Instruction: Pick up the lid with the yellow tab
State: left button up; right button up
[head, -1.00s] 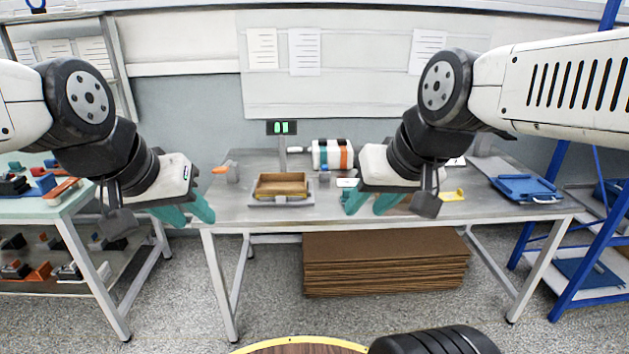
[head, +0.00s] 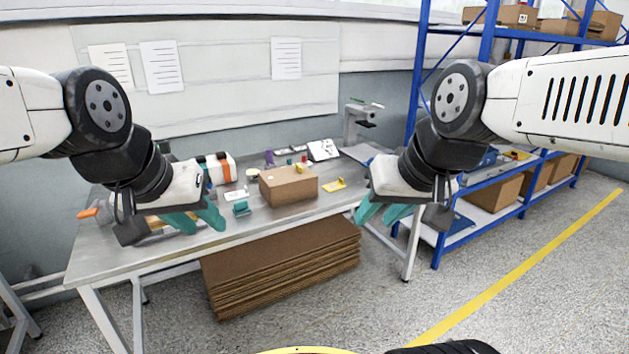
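I cannot pick out a lid with a yellow tab for certain. A small yellow piece (head: 334,185) with a raised end lies on the workbench (head: 290,215), right of a closed cardboard box (head: 289,185). Another small yellow thing (head: 299,168) shows at the top of that box. My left gripper (head: 196,220) is open and empty in front of the bench's left part, hiding some of a brown tray. My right gripper (head: 383,212) is open and empty before the bench's right end, to the right of the yellow piece. Both appear apart from everything.
A striped white roll (head: 218,167), a teal block (head: 241,208) and a white flat piece (head: 236,195) stand left of the box. Stacked cardboard sheets (head: 285,268) lie under the bench. A blue shelf rack (head: 437,215) stands at right. The floor at right is clear.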

aim_at(297, 182)
jog(key=i+l+u, duration=0.4)
jog(key=i, duration=0.35)
jog(key=i+l+u, duration=0.35)
jog(key=i+l, duration=0.35)
